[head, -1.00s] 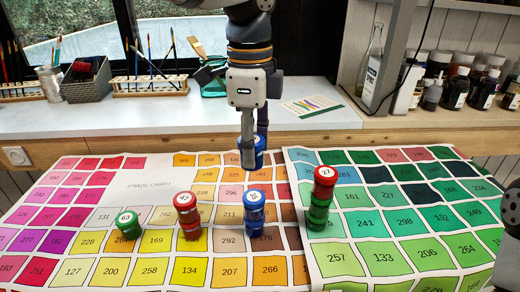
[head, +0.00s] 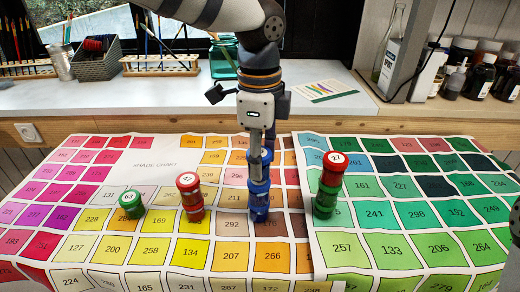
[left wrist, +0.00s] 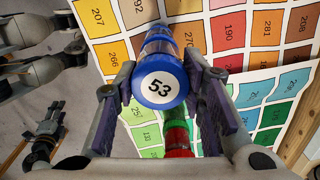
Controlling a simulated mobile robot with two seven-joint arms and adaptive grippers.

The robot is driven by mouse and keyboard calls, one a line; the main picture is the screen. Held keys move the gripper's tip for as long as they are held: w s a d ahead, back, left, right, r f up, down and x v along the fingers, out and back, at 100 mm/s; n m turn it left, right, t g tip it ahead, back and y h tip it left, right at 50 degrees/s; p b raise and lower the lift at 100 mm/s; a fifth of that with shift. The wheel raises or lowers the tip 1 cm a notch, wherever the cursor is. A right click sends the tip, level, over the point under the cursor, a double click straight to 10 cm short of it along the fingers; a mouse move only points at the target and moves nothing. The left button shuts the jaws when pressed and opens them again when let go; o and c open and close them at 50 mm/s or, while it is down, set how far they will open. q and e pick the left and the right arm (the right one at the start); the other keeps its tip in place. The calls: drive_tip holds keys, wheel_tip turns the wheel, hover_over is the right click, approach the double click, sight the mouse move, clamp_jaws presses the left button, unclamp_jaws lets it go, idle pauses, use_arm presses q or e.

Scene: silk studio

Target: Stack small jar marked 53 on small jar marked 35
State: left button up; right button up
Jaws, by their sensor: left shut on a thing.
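My left gripper (head: 258,158) points straight down and is shut on the blue small jar marked 53 (left wrist: 158,84), whose white lid label faces the left wrist camera. In the head view its fingers partly cover this jar. Another blue small jar (head: 259,206) stands upright on the chart directly below; its lid is hidden, so I cannot read its number now. The held jar appears lined up over it, and I cannot tell whether they touch. My right gripper shows small at the lower left of the left wrist view (left wrist: 47,128); its opening is unclear.
A red jar marked 47 (head: 188,182) tops another red jar to the left. A green jar marked 63 (head: 131,203) stands farther left. A red jar marked 27 (head: 335,163) sits on a green jar (head: 326,198) close to the right. The front chart area is clear.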

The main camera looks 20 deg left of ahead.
use_arm(q)
drive_tip(key=shift+f, duration=0.55)
drive_tip(key=o, duration=1.2)
drive_tip(key=shift+o, duration=0.2)
